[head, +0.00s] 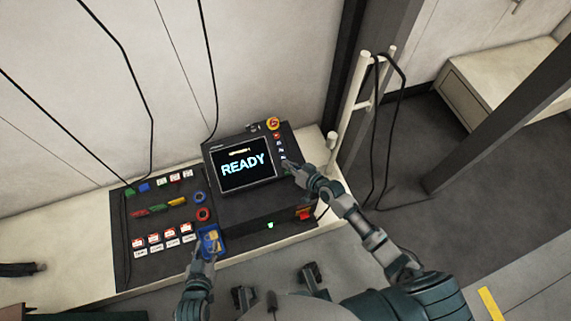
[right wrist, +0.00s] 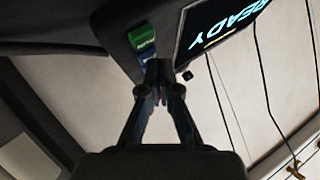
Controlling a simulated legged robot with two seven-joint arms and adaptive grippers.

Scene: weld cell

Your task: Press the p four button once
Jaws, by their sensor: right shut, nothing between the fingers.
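A dark console (head: 262,209) has a screen (head: 248,171) reading READY. A column of small buttons (head: 280,146) runs down the right side of the screen; their labels are too small to read, so I cannot tell which is p four. My right gripper (head: 288,166) is shut and empty, with its tips at the lower end of this column. In the right wrist view the shut fingertips (right wrist: 158,66) are in front of the panel, close to a green label or button (right wrist: 142,37) and a blue one (right wrist: 145,57). Contact cannot be told. My left gripper (head: 206,254) is low by a blue tray (head: 203,232).
A red-and-yellow knob (head: 273,124) sits above the button column. Left of the console, a dark mat (head: 122,218) holds several small coloured parts and labelled cards. A cream post frame (head: 359,104) with black cables stands to the right.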

